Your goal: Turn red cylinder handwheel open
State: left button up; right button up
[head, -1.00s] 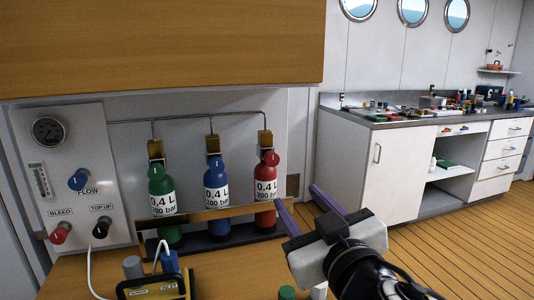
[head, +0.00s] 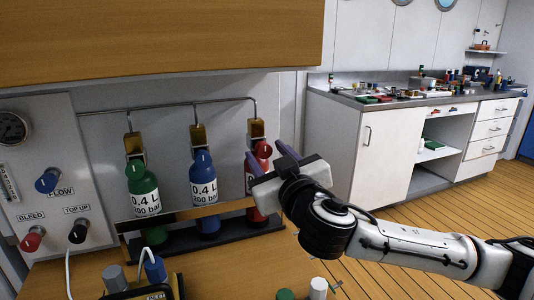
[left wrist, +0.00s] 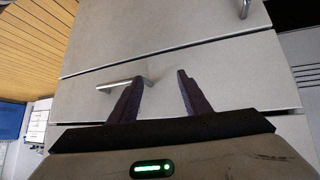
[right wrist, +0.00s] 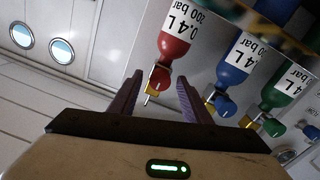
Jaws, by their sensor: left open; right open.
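The red cylinder (head: 258,207) stands at the right end of the rack, partly hidden by my right gripper. Its red handwheel (head: 263,149) sits at the top, below a brass block. In the right wrist view the red cylinder (right wrist: 173,47) hangs upside down, and its handwheel (right wrist: 165,82) appears between the fingers in the picture. My right gripper (head: 266,154) is open, with its fingers pointing at the handwheel; I cannot tell whether they touch it. My left gripper (left wrist: 159,78) is open and empty, facing a pale drawer front; it is outside the head view.
A blue cylinder (head: 203,190) and a green cylinder (head: 142,190) stand left of the red one. A panel (head: 60,130) with gauge and knobs is farther left. A wooden overhang (head: 160,35) is above. A cluttered counter (head: 350,96) stands at the right.

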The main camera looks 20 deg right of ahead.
pick_arm(q)
jog(key=shift+w+r, duration=0.2)
jog(key=shift+w, duration=0.15)
pick_arm(e)
jog(key=shift+w, duration=0.25)
jog(key=shift+c, duration=0.5)
jog(key=c, duration=0.9)
jog(key=shift+c, duration=0.2)
